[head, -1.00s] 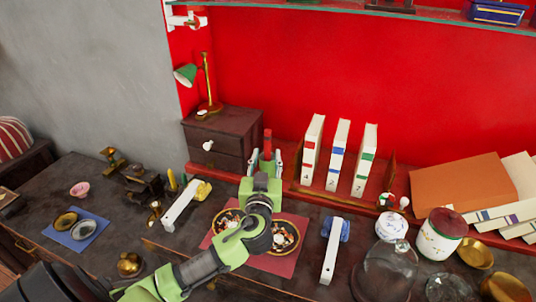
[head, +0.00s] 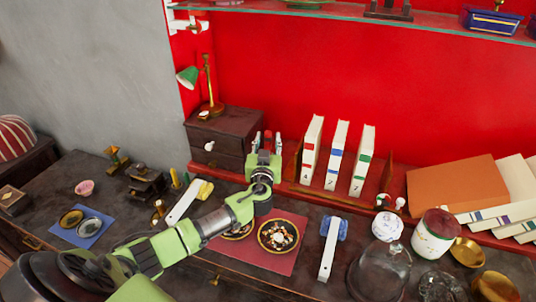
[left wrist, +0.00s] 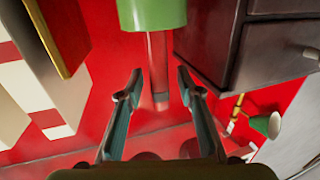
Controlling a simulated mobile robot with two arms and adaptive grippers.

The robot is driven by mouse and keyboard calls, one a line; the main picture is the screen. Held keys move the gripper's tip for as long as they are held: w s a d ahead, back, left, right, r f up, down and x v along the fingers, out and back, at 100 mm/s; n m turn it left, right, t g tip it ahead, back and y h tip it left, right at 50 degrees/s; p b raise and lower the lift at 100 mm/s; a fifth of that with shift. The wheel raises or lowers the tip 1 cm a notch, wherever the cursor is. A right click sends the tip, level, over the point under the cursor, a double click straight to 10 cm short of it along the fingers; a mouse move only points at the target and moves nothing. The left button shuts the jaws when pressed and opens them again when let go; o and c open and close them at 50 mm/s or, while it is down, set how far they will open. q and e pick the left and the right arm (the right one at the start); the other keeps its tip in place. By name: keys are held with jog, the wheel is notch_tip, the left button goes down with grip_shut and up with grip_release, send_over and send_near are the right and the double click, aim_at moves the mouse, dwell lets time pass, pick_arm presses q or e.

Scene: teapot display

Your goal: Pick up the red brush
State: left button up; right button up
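A slim red stick (left wrist: 158,60) with a dark band near its end, which seems to be the red brush, stands in a green cylinder (left wrist: 152,12) in the left wrist view. My left gripper (left wrist: 160,82) is open. Its two fingers show on either side of the stick, apart from it, with no contact visible. In the head view my left gripper (head: 267,140) is beside the dark drawer box, in front of the red wall. There its hand hides the green cylinder, and the stick is hard to tell from the wall. My right gripper is not in view.
The drawer box (head: 226,133) stands close on the left, with a green lamp (head: 188,76) on top. White binders (head: 313,150) stand close on the right. A red mat (head: 285,258) with food plates, a yellow brush (head: 205,190) and a blue brush (head: 343,229) lie in front.

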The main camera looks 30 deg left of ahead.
pick_arm(q)
jog(key=shift+d, duration=0.1)
grip_shut()
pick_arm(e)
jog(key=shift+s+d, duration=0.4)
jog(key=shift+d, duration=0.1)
